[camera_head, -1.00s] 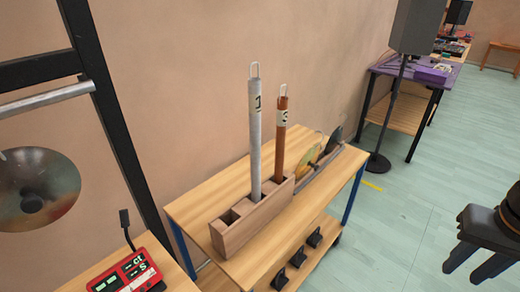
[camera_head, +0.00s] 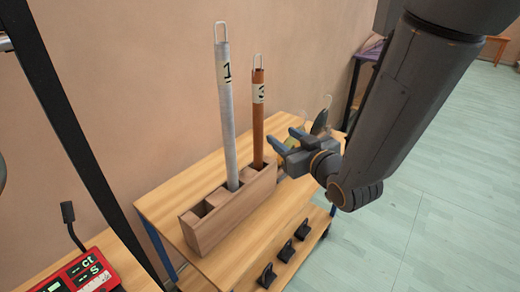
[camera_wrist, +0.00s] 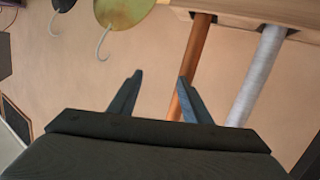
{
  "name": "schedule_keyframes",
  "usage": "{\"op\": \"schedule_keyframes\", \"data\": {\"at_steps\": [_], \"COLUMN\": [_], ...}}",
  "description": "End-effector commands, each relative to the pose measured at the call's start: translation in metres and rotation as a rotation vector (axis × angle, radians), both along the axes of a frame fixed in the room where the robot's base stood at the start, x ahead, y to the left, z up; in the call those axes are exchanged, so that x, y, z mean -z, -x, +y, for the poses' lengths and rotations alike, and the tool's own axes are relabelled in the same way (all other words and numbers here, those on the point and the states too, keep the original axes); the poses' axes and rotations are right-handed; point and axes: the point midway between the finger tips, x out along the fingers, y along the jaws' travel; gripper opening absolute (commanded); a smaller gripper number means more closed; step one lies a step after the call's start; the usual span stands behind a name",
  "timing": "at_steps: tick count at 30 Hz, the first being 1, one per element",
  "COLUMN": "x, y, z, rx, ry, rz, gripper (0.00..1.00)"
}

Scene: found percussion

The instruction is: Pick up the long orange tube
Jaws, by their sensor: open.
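The long orange tube (camera_head: 258,120) stands upright in a slot of a wooden block rack (camera_head: 228,212). It has a pale label with a 3 and a wire loop on top. A longer silver tube (camera_head: 228,115) labelled 1 stands to its left in the same rack. My gripper (camera_head: 283,142) is open and empty, just right of the orange tube. In the wrist view, which looks upside down, the orange tube (camera_wrist: 194,60) passes by the right finger of my gripper (camera_wrist: 157,78), not between the fingers. Whether they touch cannot be told.
The rack stands on a wooden table (camera_head: 178,200). Disc-like pieces (camera_head: 319,122) stand behind my gripper; discs with hooks (camera_wrist: 122,10) show in the wrist view. Black clips (camera_head: 285,250) sit on a lower shelf. A red device (camera_head: 85,278) is at lower left.

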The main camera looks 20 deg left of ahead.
Motion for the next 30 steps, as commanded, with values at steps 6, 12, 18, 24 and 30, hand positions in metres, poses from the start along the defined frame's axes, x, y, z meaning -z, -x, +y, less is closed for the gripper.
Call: {"op": "schedule_keyframes", "data": {"at_steps": [6, 12, 18, 24, 30], "x": [-0.005, -0.008, -0.010, -0.011, -0.012], "y": [0.015, 0.017, 0.006, -0.008, -0.025], "z": [0.038, 0.050, 0.066, 0.082, 0.104], "rx": [-0.105, -0.141, -0.143, -0.141, -0.142], "ry": [-0.139, -0.198, -0.202, -0.202, -0.201], "rz": [-0.049, -0.034, -0.031, -0.030, -0.031], "gripper": [0.44, 0.44, 0.44, 0.44, 0.44]}}
